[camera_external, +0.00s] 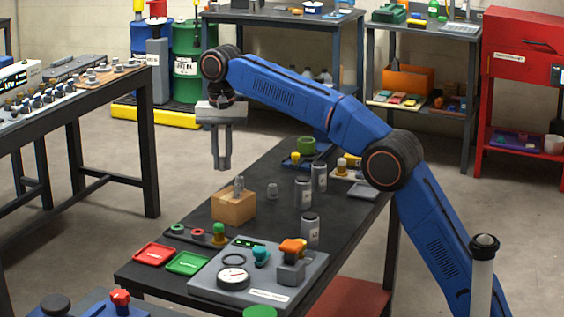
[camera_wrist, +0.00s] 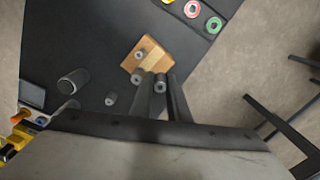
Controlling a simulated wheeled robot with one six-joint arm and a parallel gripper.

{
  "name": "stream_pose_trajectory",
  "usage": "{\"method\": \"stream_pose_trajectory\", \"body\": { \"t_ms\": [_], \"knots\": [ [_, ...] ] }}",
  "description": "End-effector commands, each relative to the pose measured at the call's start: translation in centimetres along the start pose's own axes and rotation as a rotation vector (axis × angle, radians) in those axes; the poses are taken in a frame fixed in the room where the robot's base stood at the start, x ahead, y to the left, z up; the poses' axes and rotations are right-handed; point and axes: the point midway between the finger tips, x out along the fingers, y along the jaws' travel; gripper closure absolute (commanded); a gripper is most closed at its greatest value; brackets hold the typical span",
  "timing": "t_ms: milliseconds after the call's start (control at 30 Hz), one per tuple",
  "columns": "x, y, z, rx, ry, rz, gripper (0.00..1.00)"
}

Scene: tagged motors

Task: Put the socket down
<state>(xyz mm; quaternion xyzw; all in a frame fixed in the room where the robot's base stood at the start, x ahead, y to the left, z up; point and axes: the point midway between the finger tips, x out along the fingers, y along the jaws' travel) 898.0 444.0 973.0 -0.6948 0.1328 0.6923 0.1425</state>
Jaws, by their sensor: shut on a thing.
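My gripper (camera_external: 222,165) hangs pointing down above the dark workbench (camera_external: 255,240), up and to the left of the wooden block (camera_external: 233,206) in the external view. In the wrist view my gripper (camera_wrist: 161,84) is shut on a small grey socket (camera_wrist: 160,84), seen end-on between the fingers. The held socket is hard to make out in the external view. A loose small grey piece (camera_external: 272,190) stands on the bench beside the block.
Several grey cans (camera_external: 303,191) stand right of the block. A red tray (camera_external: 154,254), a green tray (camera_external: 187,262) and a grey board (camera_external: 210,284) with a gauge and valves lie at the near end. Bare bench top shows around the block.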

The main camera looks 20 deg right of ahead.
Motion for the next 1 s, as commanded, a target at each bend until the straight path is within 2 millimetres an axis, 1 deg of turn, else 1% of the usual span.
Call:
{"method": "stream_pose_trajectory", "body": {
  "t_ms": [33,100,333,500,567,667,1000],
  "knots": [
    [0.8,0.1,0.0,0.000,-0.001,0.003,1.00],
    [1.5,0.1,0.0,0.000,-0.001,0.002,1.00],
    [3.2,0.1,0.0,0.000,0.000,0.001,1.00],
    [5.4,0.1,0.0,0.000,-0.001,0.002,1.00],
    [6.0,0.1,0.0,0.000,-0.001,0.001,1.00],
    [6.4,0.1,0.0,0.000,0.000,0.000,1.00],
    [6.6,0.1,0.0,0.000,0.000,0.001,1.00]
  ]
}}
